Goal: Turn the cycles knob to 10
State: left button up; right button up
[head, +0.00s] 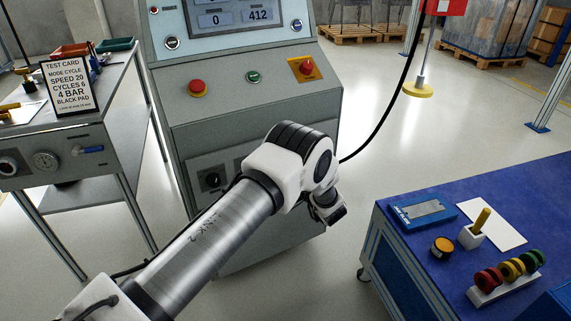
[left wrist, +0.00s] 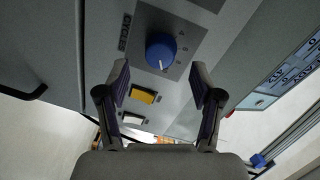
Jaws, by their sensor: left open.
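The blue cycles knob (left wrist: 160,50) sits on a grey square plate labelled CYCLES on the machine front, in the left wrist view. Its white pointer mark shows near the lower edge in the picture; the scale figures around it are too small to read surely. My left gripper (left wrist: 160,82) is open, a finger on either side below the knob in the picture, with nothing between the fingers. I cannot tell how far the fingertips stand from the panel. In the head view my left arm hides the blue knob. My right gripper is in neither view.
The machine (head: 250,110) carries red and green buttons and a black knob (head: 213,180). A yellow button (left wrist: 145,96) and a white one (left wrist: 133,120) lie near the cycles knob. A test card (head: 69,85) stands left. A blue table (head: 395,245) stands right.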

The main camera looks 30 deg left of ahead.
pick_arm(q)
jog(key=v, duration=0.7)
jog(key=shift+s+d, duration=0.25)
jog(key=shift+d, duration=0.1)
jog(key=s+a+f+m+h, duration=0.35)
jog(key=s+f+h, duration=0.25)
jog(key=s+f, duration=0.8)
jog(key=s+d+f+n+g+h, duration=0.2)
jog(key=s+d+g+h, duration=0.15)
jog(key=s, duration=0.55)
jog(key=s+d+f+n+g+h, duration=0.1)
jog(key=s+d+f+g+h, duration=0.15)
jog(key=s+d, duration=0.45)
jog(key=s+d+f+n+g+h, duration=0.1)
jog(key=s+d+n+g+h, duration=0.15)
jog(key=s, duration=0.85)
notch_tip(320, 180, up, 21)
jog(key=p, duration=2)
jog(key=shift+w+n+p, duration=0.3)
jog(key=shift+w+p, duration=0.05)
